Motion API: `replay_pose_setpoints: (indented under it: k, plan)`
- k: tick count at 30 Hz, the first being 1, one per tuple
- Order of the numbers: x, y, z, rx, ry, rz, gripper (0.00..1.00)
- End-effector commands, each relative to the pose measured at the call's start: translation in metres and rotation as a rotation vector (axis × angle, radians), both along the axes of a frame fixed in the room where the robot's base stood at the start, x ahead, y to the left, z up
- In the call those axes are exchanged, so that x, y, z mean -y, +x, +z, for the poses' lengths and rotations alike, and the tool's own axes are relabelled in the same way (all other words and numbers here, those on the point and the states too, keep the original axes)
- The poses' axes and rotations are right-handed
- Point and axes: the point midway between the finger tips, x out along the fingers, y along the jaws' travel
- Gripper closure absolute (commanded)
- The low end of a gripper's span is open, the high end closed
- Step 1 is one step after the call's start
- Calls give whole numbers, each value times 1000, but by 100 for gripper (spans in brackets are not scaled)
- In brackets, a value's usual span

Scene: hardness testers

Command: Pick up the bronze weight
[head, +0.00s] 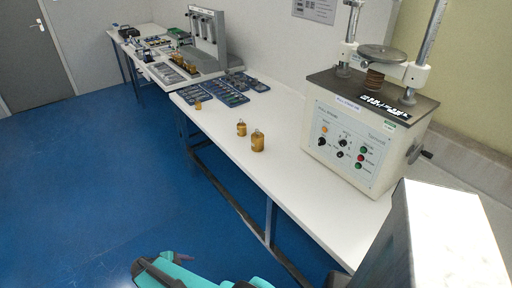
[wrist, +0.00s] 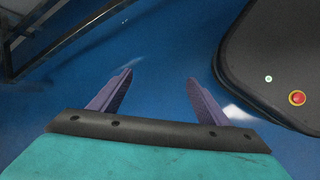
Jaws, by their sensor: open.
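Bronze-coloured weights with small top loops stand upright on the white table (head: 225,140) in the head view. The largest bronze weight (head: 257,143) is nearest. A smaller bronze weight (head: 241,129) stands just behind it to the left. Another small one (head: 198,105) stands farther back near the table's left edge. I cannot tell which one the task means. My gripper (wrist: 160,77) is open and empty in the wrist view, with its two purple fingers spread above the blue floor. No weight shows in the wrist view.
A hardness tester (head: 347,137) with knobs and lit buttons stands right of the weights. Blue trays (head: 226,94) lie behind them. Another grey tester (head: 207,45) and more items stand at the far end. The tabletop around the weights is mostly clear, and blue floor (head: 100,180) is free on the left.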

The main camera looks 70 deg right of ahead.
Motion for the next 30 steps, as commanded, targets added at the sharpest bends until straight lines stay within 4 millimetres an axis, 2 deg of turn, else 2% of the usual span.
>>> replay_pose_setpoints:
  k: [1,3,8,15,24,30]
  plan:
    - [24,5,5,-3,-39,37,30]
    - [56,12,18,-16,-95,98,30]
    - [125,23,51,-71,-228,230,30]
    - [221,25,112,-217,-426,410,30]
    - [321,9,198,-506,-640,597,30]
    - [366,-7,247,-715,-733,683,30]
